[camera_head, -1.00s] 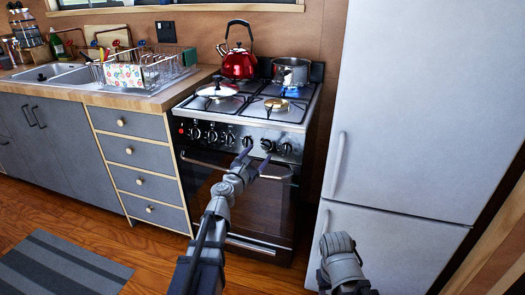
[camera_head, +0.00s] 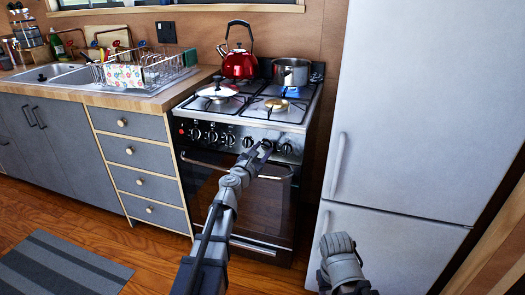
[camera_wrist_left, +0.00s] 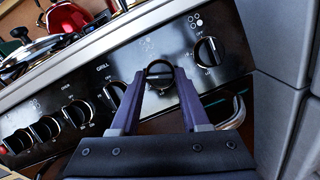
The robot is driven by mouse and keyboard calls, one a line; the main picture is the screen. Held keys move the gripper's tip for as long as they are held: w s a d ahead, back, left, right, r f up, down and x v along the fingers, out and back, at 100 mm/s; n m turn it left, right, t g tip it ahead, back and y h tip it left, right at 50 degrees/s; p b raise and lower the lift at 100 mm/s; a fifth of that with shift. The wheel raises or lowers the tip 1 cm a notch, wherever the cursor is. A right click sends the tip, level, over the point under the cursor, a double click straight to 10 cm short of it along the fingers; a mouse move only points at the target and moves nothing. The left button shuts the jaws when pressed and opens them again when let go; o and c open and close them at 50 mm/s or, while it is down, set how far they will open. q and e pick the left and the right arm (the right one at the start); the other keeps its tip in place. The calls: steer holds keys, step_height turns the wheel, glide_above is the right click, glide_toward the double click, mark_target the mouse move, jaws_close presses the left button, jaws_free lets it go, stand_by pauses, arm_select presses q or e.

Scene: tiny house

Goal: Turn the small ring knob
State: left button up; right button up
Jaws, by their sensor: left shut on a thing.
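The stove's control panel (camera_head: 225,137) carries a row of black and silver knobs. My left gripper (camera_head: 260,149) is at the right part of this row. In the left wrist view my left gripper (camera_wrist_left: 160,82) has its purple fingers on both sides of one knob (camera_wrist_left: 159,68) and is shut on it. Its dial marks are partly hidden by the fingers, and I cannot read its label. Another knob (camera_wrist_left: 208,52) stands free to the right. My right gripper is out of view; only part of my right arm shows at the bottom.
A steel pot (camera_head: 291,72) stands on the back right burner, with a blue glow below it. A red kettle (camera_head: 239,63) and a lidded pan (camera_head: 216,90) stand on the left burners. The oven handle (camera_head: 200,163) runs below the panel. The fridge (camera_head: 400,120) is close on the right.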

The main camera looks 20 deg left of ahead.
arm_select(q)
jaws_close()
steer(key=shift+m, duration=0.3)
steer(key=m, duration=0.2)
steer(key=m+h+p, duration=0.1)
steer(key=m+g+h+p, duration=0.1)
steer(key=m, duration=0.1)
steer(key=shift+w+a+r+m, duration=0.1)
steer(key=shift+a+r+m, duration=0.1)
steer(key=shift+r+m, duration=0.1)
steer(key=m+g+p, duration=0.1)
steer(key=m, duration=0.2)
steer(key=m+g+h+p, duration=0.1)
steer(key=m+p, duration=0.1)
steer(key=shift+r+m, duration=0.1)
steer(key=shift+m, duration=0.3)
steer(key=shift+m+g+p, duration=0.6)
steer(key=shift+m+p, duration=0.45)
steer(key=shift+m, duration=0.75)
steer(key=o, duration=0.8)
jaws_free()
